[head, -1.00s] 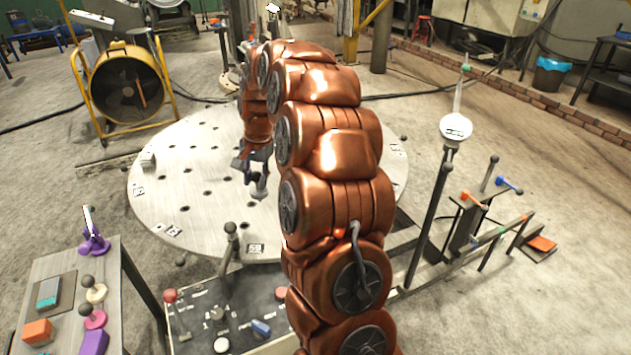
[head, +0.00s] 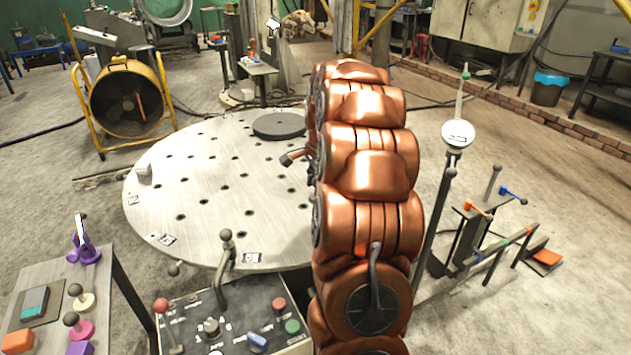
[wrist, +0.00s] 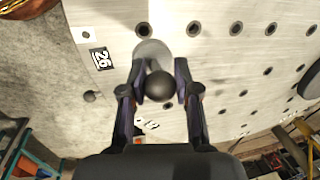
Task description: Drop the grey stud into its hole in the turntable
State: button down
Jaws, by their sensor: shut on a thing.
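The grey stud (wrist: 152,50) shows in the wrist view with its dark ball knob (wrist: 160,87) between my fingers. My gripper (wrist: 160,82) is shut on the knob. The pale turntable (head: 215,165), dotted with dark holes, lies beneath; it also fills much of the wrist view (wrist: 225,65). The stud's base covers part of the plate near the 26 label (wrist: 101,58). I cannot tell which hole, if any, is under it, nor its height. In the head view my arm hides the gripper and stud.
A dark round disc (head: 279,125) lies on the turntable's far side. A control box (head: 235,320) with a lever stands at the near edge. A side table (head: 50,275) holds coloured pieces. A dial post (head: 457,135) and bar rack (head: 490,245) stand right.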

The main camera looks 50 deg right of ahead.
jog(key=shift+f+b, duration=0.5)
jog(key=shift+f, duration=1.85)
jog(key=shift+f+b, duration=0.75)
jog(key=shift+f, duration=1.55)
jog(key=c, duration=1.1)
grip_release()
jog(key=shift+c, duration=0.2)
jog(key=shift+a, duration=0.1)
jog(key=shift+r, duration=0.1)
jog(key=shift+r+p, duration=0.95)
jog(key=shift+r, duration=2.75)
